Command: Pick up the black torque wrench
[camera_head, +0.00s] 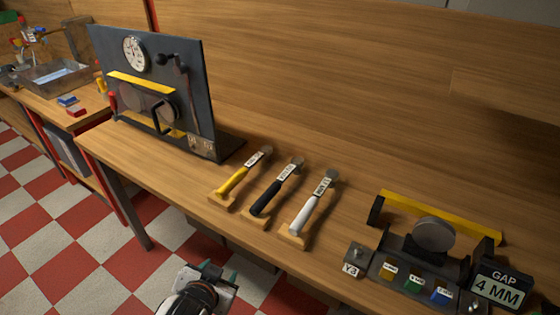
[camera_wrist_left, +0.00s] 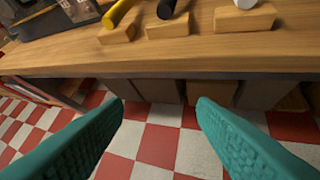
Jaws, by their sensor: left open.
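The black torque wrench (camera_head: 268,198) lies between a yellow-handled wrench (camera_head: 236,179) and a white-handled wrench (camera_head: 308,214) on the bench. Each rests on a wooden block, handle towards the front edge, with a labelled metal head at the back. My left gripper (camera_head: 209,268) is in front of the bench, below these handles in the picture, open and empty. In the left wrist view its teal fingers (camera_wrist_left: 160,103) are spread over the floor. The black handle's end (camera_wrist_left: 167,8) shows at the top above its block (camera_wrist_left: 167,26). My right gripper is not in view.
A dark upright panel (camera_head: 170,90) with a gauge stands behind left. A fixture with a yellow bar (camera_head: 440,216) and a "GAP 4 MM" display (camera_head: 502,288) stands right. The wooden bench's front edge (camera_wrist_left: 150,68) lies between my left fingers and the wrenches.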

